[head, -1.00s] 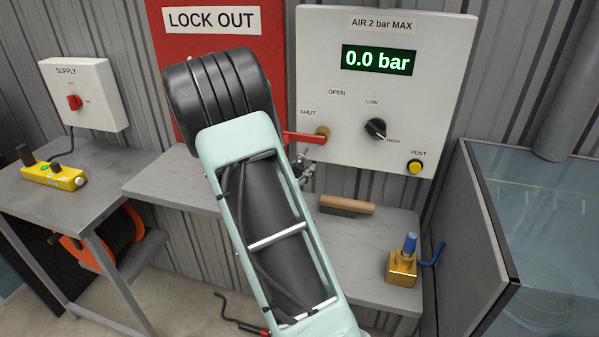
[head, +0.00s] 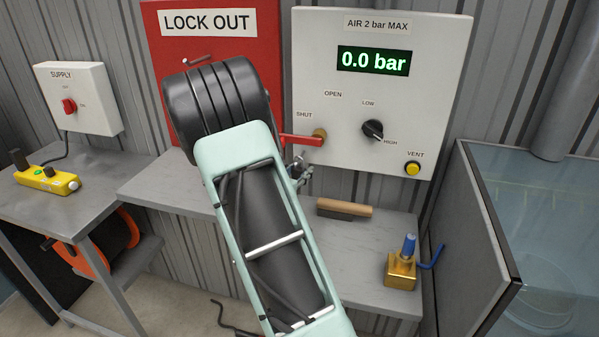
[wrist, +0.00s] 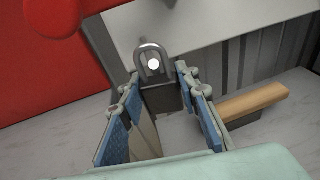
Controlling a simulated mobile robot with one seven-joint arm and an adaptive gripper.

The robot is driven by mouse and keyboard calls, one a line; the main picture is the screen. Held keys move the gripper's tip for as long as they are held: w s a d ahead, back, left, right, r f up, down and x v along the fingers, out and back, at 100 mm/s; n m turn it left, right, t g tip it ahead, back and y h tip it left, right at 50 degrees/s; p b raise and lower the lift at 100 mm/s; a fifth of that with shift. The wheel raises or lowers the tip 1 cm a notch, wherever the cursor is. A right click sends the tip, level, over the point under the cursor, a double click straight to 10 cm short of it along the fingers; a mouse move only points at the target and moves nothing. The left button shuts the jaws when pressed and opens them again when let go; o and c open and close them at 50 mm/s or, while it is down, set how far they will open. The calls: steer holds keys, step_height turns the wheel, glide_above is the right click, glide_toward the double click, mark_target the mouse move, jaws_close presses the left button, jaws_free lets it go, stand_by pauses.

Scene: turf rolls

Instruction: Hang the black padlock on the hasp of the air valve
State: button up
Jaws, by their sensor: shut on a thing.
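The black padlock (wrist: 160,98) shows in the wrist view, its dark body between my fingertips and its grey shackle upright towards the panel. Red parts also fill the upper left of the wrist view. The hasp is not clearly distinguishable.
The air panel (head: 440,60) reads 0.0 bar. A wooden-handled brush (head: 345,208) and a brass block with a blue top (head: 401,270) lie on the grey bench (head: 360,260). The red LOCK OUT board (head: 265,50) is behind my arm. A glass-sided tank stands right.

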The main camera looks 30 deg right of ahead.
steer(key=o, duration=1.3)
steer(key=v, duration=1.2)
